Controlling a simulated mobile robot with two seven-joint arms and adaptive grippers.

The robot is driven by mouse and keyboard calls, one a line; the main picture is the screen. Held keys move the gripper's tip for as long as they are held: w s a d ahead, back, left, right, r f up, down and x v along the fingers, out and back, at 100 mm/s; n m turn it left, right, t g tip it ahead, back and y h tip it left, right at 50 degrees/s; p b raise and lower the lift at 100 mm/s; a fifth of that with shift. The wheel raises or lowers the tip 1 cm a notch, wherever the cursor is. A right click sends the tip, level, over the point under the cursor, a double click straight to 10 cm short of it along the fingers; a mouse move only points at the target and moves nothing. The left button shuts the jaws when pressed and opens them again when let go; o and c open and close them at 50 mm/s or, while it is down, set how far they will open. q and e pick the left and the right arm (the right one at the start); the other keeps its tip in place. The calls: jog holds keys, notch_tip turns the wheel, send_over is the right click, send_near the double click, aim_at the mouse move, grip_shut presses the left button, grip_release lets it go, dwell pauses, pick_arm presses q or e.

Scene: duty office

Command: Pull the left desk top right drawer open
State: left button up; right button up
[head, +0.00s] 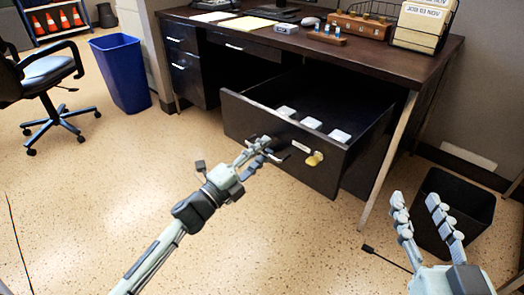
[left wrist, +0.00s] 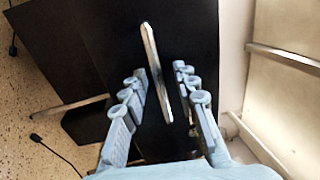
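The dark desk's right drawer (head: 290,145) stands pulled well out, with several white items (head: 312,123) inside. My left gripper (head: 262,150) is at the drawer front and partly hides the handle. In the left wrist view the long metal handle (left wrist: 152,62) runs between the spread fingers of the left gripper (left wrist: 160,82), with gaps on both sides. Contact is not visible. My right gripper (head: 416,203) is open and empty at the lower right.
A black bin (head: 455,212) stands right of the desk, behind my right gripper. A blue bin (head: 120,75) and an office chair (head: 45,80) are at the left. The desk top (head: 365,52) carries papers, a stamp rack and a file holder.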

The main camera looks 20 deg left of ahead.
pick_arm(q)
jog(key=shift+s, duration=0.1)
jog(key=v, duration=1.2)
